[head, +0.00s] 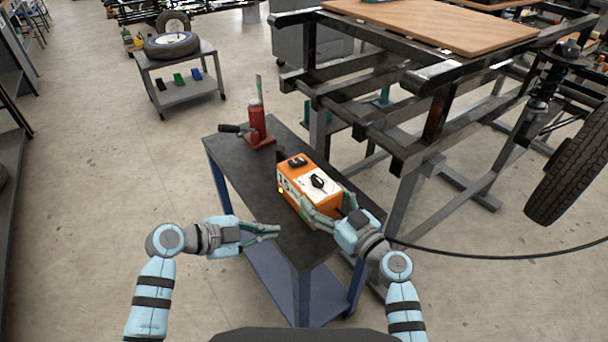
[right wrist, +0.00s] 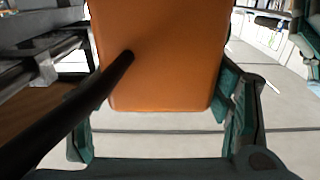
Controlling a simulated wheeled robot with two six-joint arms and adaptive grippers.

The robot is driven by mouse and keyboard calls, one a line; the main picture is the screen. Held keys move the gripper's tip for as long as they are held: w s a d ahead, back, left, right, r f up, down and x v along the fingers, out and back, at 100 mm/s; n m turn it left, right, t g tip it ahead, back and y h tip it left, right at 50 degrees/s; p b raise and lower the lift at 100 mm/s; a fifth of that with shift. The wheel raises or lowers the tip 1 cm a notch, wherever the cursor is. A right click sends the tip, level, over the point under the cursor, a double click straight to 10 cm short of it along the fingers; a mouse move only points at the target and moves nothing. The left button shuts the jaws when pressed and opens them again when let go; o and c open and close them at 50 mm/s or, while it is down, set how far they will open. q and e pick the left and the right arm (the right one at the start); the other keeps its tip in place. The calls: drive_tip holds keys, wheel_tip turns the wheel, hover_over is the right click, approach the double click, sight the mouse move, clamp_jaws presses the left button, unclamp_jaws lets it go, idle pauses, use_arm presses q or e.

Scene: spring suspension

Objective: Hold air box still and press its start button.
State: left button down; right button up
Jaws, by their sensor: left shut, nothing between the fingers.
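The orange air box (head: 291,205) stands on the dark top of a small blue cart (head: 262,187). Its white upper panel carries a black knob-like part (head: 319,181), and a small yellow spot shows at its left edge. I cannot tell which part is the start button. My right gripper (head: 328,207) has its fingers along two opposite sides of the box's near end, closed on it. In the right wrist view the orange box (right wrist: 165,60) fills the space between the fingers. My left gripper (head: 279,232) is shut and empty, left of the box over the cart's near part.
A red jack (head: 257,125) stands on the cart behind the box. A black hose (right wrist: 95,95) crosses the right wrist view in front of the box. A dark metal frame bench (head: 400,100) stands close on the right. The floor left of the cart is free.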

drive_tip(key=o, duration=0.4)
drive_tip(key=shift+c, duration=0.2)
